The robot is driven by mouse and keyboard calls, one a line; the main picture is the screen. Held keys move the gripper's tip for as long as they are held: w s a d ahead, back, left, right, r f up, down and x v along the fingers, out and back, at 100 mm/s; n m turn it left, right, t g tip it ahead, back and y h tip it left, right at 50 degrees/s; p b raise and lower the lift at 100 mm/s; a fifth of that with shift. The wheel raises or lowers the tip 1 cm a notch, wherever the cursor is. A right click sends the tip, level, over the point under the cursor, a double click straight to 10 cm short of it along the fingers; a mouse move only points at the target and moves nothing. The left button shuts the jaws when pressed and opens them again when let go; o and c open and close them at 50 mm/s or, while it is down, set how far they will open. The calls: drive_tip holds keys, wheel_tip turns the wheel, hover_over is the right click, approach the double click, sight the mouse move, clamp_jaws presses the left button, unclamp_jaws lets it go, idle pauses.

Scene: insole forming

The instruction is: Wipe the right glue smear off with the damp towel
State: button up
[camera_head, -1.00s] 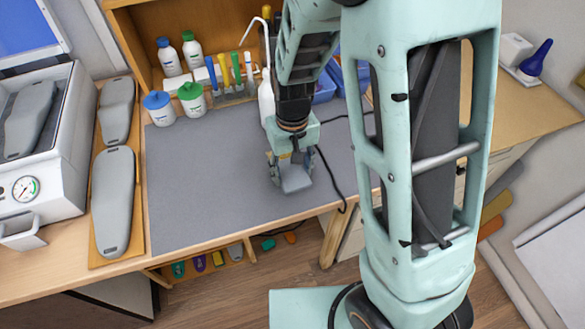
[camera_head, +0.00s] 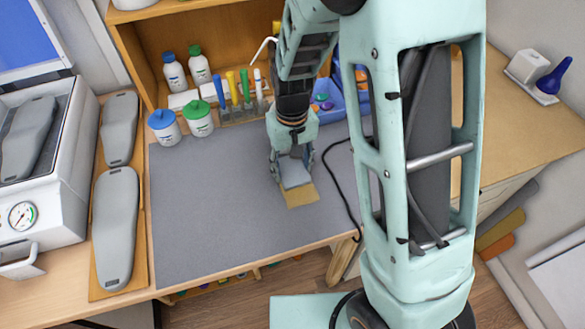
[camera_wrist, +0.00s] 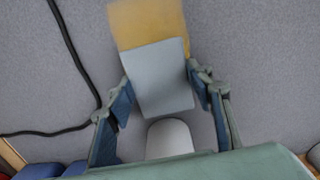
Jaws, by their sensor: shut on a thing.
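My gripper (camera_head: 291,162) is shut on a pale grey folded towel (camera_head: 294,175), low over the grey mat. In the wrist view the towel (camera_wrist: 158,78) sits between the two fingers (camera_wrist: 162,92). A flat yellow-tan patch, which looks like the glue smear (camera_head: 301,197), sticks out from under the towel's front edge. The smear also shows in the wrist view (camera_wrist: 147,22), at the top and partly covered by the towel. I cannot tell whether the towel presses on it. No second smear is visible.
The grey mat (camera_head: 205,205) is clear left of my gripper. A black cable (camera_head: 337,190) curves over the mat to the right. Blue- and green-lidded jars (camera_head: 165,127) and upright tools (camera_head: 235,90) stand behind. Grey insole forms (camera_head: 115,215) lie on a board at left.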

drive_tip(key=shift+w+a+r, duration=0.1)
drive_tip(key=shift+w+r, duration=0.15)
drive_tip(key=shift+w, duration=0.2)
wheel_tip(320, 180, up, 3)
drive_tip(key=shift+s+r+p, duration=0.15)
drive_tip(key=shift+p, duration=1)
drive_tip(key=shift+r+p, duration=0.55)
drive_tip(key=shift+r, duration=0.15)
drive_tip(key=shift+r+p, duration=1)
drive_tip(key=shift+r, duration=0.5)
